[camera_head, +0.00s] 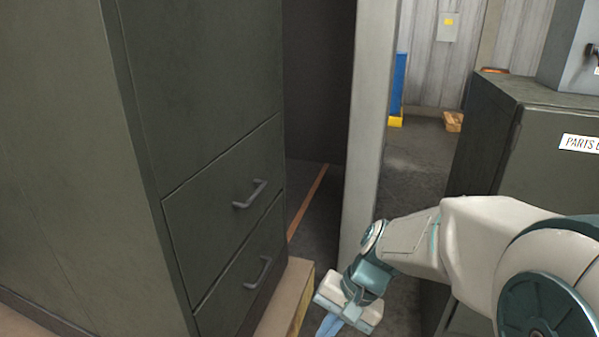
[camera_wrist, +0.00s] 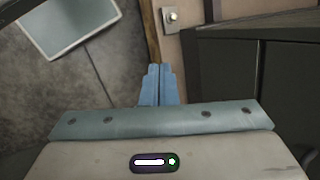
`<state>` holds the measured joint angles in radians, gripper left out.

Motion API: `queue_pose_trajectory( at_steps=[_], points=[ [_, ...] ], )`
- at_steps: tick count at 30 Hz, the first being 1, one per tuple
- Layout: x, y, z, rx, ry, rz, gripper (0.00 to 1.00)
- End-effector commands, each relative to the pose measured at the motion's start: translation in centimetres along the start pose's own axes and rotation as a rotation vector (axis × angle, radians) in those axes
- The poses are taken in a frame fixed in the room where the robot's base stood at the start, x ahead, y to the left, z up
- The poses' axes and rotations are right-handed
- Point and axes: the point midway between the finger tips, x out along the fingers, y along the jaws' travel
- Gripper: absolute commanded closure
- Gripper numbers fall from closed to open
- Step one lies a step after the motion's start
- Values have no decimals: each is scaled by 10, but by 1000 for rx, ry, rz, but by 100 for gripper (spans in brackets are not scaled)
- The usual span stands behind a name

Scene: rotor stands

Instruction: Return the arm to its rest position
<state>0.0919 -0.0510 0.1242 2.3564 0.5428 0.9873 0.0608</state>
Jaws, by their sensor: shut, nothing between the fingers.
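My gripper (camera_head: 329,327) hangs low at the bottom of the head view, at the end of my white and teal arm, which reaches in from the right. Only part of its blue fingers shows there, cut by the lower edge. In the wrist view my gripper (camera_wrist: 159,68) has its two blue fingers together with nothing between them. The arm is bent, with the gripper pointing down near the pallet edge.
A dark cabinet (camera_head: 222,150) with drawers stands left, beside a wooden pallet edge (camera_head: 285,300). A grey post (camera_head: 372,110) rises behind my wrist. Another dark cabinet (camera_head: 545,165) stands right, close to my arm. Open floor (camera_head: 415,160) shows between post and right cabinet.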

Motion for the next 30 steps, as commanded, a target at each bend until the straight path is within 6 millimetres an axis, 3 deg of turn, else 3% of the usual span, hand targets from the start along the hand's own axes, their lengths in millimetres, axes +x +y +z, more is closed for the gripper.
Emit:
queue_pose_trajectory(
  at_steps=[1, 6, 13, 18, 30],
  points=[
    [-20, 4, 8, -50, 50, 39, 100],
    [-67, 31, 24, -204, 206, 180, 100],
    [-113, 57, 37, -350, 365, 322, 100],
    [-125, 65, 40, -393, 409, 366, 100],
    [-125, 66, 40, -395, 411, 369, 100]
  ],
)
